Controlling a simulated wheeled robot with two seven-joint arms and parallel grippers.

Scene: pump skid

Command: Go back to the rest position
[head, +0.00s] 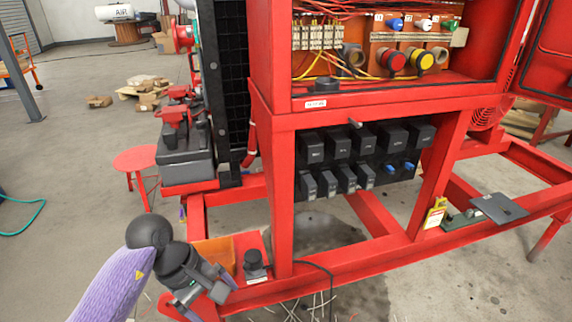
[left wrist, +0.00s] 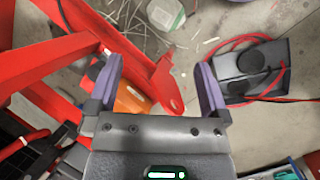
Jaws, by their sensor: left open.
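My left arm comes in from the lower left in the head view. Its left gripper (head: 207,292) is at the front left corner of the red skid frame (head: 350,262). The left gripper (left wrist: 158,65) also shows in the left wrist view, with its two purple fingers spread apart and nothing held between them. A red plate with a hole (left wrist: 168,85) appears between the fingers, behind them; I cannot tell how far off it is. Part of an orange tray (head: 217,253) lies beside the gripper. My right gripper is in neither view.
The open red cabinet (head: 285,102) with wires and round buttons rises above the frame. A black knob-like part (head: 255,265) stands on the frame just right of the gripper. A red stool (head: 135,160) stands at left. Loose wires litter the floor. The left floor is largely free.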

